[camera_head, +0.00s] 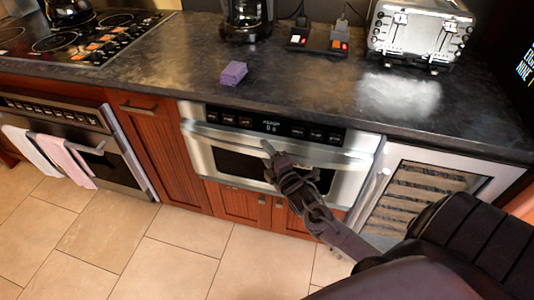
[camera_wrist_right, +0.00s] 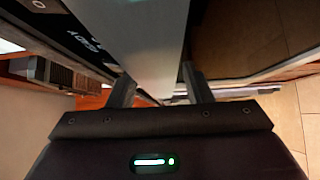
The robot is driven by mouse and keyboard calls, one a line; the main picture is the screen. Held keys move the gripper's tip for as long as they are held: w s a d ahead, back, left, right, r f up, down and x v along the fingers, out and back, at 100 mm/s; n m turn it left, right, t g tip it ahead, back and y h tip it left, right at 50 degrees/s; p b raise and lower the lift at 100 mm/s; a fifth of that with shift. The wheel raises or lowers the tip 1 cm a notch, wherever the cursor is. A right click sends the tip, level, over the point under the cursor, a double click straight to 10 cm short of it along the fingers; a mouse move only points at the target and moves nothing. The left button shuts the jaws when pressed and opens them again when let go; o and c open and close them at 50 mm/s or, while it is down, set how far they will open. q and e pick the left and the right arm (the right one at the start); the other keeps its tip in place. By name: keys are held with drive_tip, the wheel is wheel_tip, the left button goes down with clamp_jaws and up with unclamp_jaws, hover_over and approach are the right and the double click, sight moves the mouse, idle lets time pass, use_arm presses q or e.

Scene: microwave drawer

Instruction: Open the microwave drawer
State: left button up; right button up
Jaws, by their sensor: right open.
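The microwave drawer (camera_head: 215,160) is a stainless steel front with a dark window, set under the counter, and it looks closed. Its silver handle bar (camera_head: 225,134) runs across the front below a black control panel (camera_head: 300,132) with a lit display. My right gripper (camera_head: 269,152) is at the middle of the handle bar, in front of the drawer. In the right wrist view my right gripper (camera_wrist_right: 160,84) has its two fingers apart, with a silver strip (camera_wrist_right: 155,40) lying between and beyond them. I cannot tell whether they touch it. My left gripper is out of view.
A purple block (camera_head: 234,73), a coffee maker (camera_head: 246,20) and a toaster (camera_head: 420,35) stand on the dark counter (camera_head: 170,75). An oven with towels (camera_head: 65,160) is left, a wine cooler (camera_head: 425,185) right. The tiled floor (camera_head: 165,250) in front is clear.

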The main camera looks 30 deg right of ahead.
drive_tip(key=shift+c, duration=0.2)
clamp_jaws()
drive_tip(key=shift+s+a+p, duration=0.3)
drive_tip(key=shift+s+a, duration=0.05)
drive_tip(key=shift+a, duration=0.05)
drive_tip(key=s+a+p, duration=0.9)
drive_tip(key=s+a, duration=1.2)
drive_tip(key=a, duration=0.4)
drive_tip(key=shift+s+a, duration=0.3)
drive_tip(key=shift+s, duration=0.1)
drive_tip(key=shift+o, duration=0.2)
unclamp_jaws()
drive_tip(key=shift+d, duration=0.1)
